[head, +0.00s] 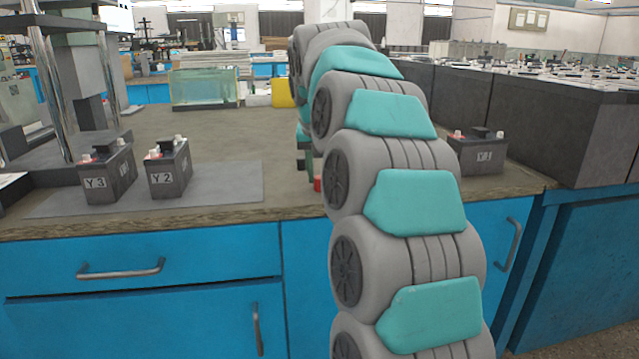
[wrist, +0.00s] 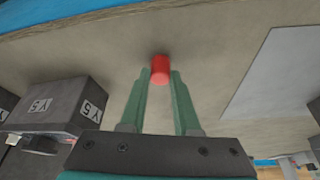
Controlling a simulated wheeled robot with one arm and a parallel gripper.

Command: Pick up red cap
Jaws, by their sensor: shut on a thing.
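The red cap (wrist: 160,70) is a small round-sided piece between the tips of my gripper's two green fingers (wrist: 160,76) in the wrist view. My gripper is shut on it, with one finger on each side. In the head view the red cap (head: 317,184) shows just left of my arm, near the worktop's front edge. My arm hides most of the gripper there; part of its green shows above the cap. I cannot tell whether the cap touches the worktop.
Batteries Y 3 (head: 106,174) and Y 2 (head: 168,168) stand on a grey mat (head: 225,185) at left. Another battery (head: 478,152) stands right of my arm; one is close to my gripper in the wrist view (wrist: 60,105). The worktop (head: 230,135) between is mostly clear.

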